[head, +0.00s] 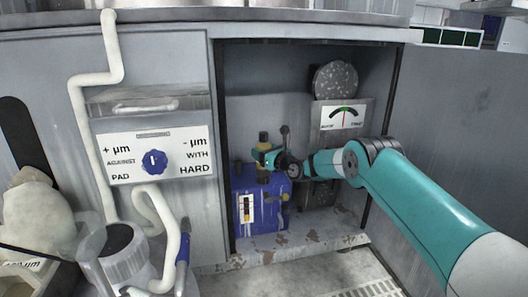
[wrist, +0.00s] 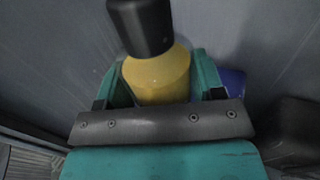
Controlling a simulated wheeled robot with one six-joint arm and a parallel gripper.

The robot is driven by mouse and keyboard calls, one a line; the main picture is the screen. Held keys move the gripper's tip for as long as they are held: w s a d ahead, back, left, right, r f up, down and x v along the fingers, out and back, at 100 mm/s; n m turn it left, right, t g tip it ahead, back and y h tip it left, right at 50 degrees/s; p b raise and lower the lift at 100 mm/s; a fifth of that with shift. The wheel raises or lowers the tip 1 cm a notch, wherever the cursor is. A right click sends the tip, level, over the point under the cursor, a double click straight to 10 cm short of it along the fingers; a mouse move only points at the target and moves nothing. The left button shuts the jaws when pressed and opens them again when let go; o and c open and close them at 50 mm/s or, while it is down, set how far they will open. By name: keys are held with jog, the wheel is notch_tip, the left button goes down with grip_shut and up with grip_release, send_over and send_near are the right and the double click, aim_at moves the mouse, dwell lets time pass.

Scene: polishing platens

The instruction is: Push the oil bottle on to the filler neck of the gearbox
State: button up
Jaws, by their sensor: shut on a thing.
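The oil bottle has a yellow body (wrist: 158,75) and a black end (wrist: 140,27) in the wrist view. My gripper (wrist: 160,88) is shut around the yellow body, with a teal jaw on each side. In the head view my gripper (head: 264,156) holds the bottle (head: 263,138) upright above the blue gearbox (head: 262,208), inside the open cabinet. Part of the bottle is hidden by the jaws. The filler neck cannot be told apart from the bottle's lower end, so I cannot tell whether they touch. A blue corner of the gearbox (wrist: 234,80) shows in the wrist view.
A gauge panel (head: 343,117) with a round grey disc (head: 335,79) is on the cabinet's back wall, right of the gearbox. The cabinet's left edge (head: 217,150) is close to the gearbox. A sign panel (head: 155,155) with a blue knob is further left.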

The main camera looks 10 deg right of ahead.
jog(key=shift+f, duration=0.2)
jog(key=o, duration=1.2)
jog(key=shift+o, duration=0.6)
jog(key=shift+f, duration=0.15)
jog(key=shift+s+d+p, duration=0.3)
jog(key=shift+s+p, duration=0.05)
jog(key=shift+s, duration=0.2)
jog(key=p+v, duration=0.5)
jog(key=v, duration=1.1)
jog(key=shift+s, duration=0.1)
